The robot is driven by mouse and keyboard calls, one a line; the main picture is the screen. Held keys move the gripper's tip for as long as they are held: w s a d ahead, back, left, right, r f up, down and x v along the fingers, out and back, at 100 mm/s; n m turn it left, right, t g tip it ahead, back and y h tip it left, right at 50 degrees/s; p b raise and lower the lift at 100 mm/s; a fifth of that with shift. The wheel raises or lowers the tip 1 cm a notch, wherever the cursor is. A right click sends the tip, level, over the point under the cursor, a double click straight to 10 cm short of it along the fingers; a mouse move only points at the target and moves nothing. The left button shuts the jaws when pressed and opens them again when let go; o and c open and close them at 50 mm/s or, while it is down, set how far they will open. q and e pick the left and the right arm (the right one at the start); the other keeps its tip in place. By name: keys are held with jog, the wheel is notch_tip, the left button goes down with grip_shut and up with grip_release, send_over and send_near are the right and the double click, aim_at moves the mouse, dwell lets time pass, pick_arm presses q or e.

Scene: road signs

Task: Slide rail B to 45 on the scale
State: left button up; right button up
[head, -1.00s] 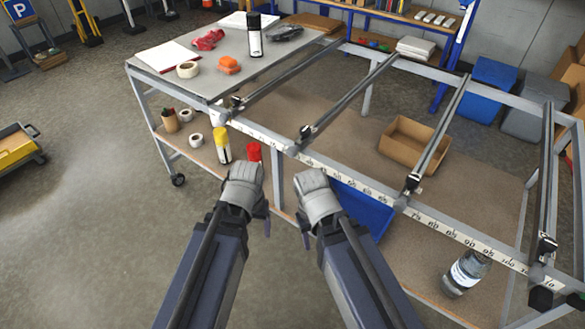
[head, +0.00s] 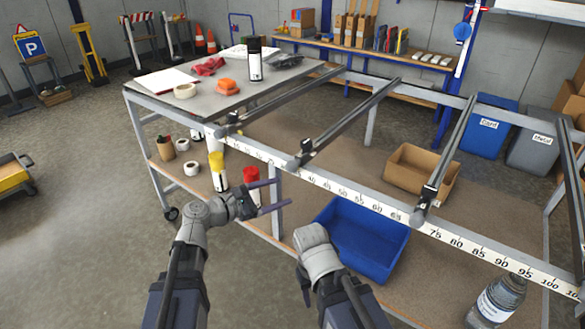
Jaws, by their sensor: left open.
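Several dark rails lie across the frame. The second from the left, which I take as rail B (head: 345,123), has its front clamp end on the scale (head: 480,250) a little left of the 40 mark. I cannot read a letter on it. The first rail (head: 280,98) is to its left, and a third rail (head: 450,150) sits between 65 and 75. My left gripper (head: 282,194) is open and empty, in front of and below rail B's clamp, apart from it. My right gripper (head: 304,284) is low at the centre, its fingers mostly hidden behind the hand.
A blue bin (head: 362,245) and a cardboard box (head: 420,170) are on the lower shelf. A yellow-capped can (head: 217,172) and a red-capped can (head: 251,175) stand near my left gripper. A tabletop (head: 205,103) with tape and other items adjoins at left.

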aim_at(288, 169)
pick_arm(q)
jog(key=r+n, duration=0.1)
jog(key=w+a+r+n+t, duration=0.1)
jog(key=r+n+t, duration=0.1)
jog(key=r+n, duration=0.1)
jog(key=shift+w+a+h, duration=0.25)
jog(key=shift+w+h, duration=0.1)
jog(key=shift+h, duration=0.05)
jog(key=shift+x, duration=3.95)
jog(key=shift+c, duration=0.4)
grip_shut()
